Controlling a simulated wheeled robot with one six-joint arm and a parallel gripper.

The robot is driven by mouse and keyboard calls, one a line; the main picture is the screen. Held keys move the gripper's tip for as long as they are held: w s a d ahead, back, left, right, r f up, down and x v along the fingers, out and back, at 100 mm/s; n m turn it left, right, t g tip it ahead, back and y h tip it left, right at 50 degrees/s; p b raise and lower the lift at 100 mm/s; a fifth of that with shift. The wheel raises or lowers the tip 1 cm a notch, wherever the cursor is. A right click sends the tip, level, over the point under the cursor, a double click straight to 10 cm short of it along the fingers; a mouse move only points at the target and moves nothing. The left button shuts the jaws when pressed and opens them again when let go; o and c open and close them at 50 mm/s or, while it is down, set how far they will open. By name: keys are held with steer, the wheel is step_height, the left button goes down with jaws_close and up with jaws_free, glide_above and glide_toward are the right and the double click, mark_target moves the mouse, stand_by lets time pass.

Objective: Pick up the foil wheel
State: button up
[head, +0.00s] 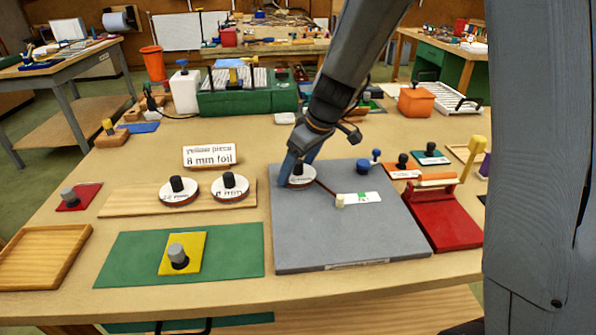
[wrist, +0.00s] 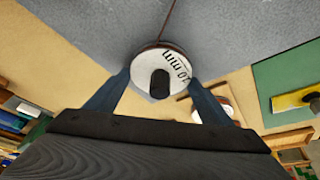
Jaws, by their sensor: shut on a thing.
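My gripper (head: 299,170) is over the far left part of the grey board. It is shut on a white foil wheel (head: 302,181) with a dark knob; in the wrist view the wheel (wrist: 148,62) sits between both fingers, its label reading like 10 mm. I cannot tell whether it touches the board. Two similar wheels stand on a wooden strip to the left: a left wheel (head: 178,190) and a right wheel (head: 229,186); their small labels are hard to read. A sign (head: 209,156) behind them reads "yellow piece 8 mm foil".
A green mat (head: 122,262) with a yellow piece (head: 192,240) and a wooden tray (head: 40,258) lie at left.

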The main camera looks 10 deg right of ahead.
mark_target(298, 162)
step_height(298, 162, up, 10)
steer(key=shift+r+b, duration=0.1)
steer(key=shift+b, duration=0.55)
steer(key=o, duration=0.5)
steer(key=shift+c, duration=0.2)
steer(key=c, duration=0.5)
steer(key=shift+o, duration=0.2)
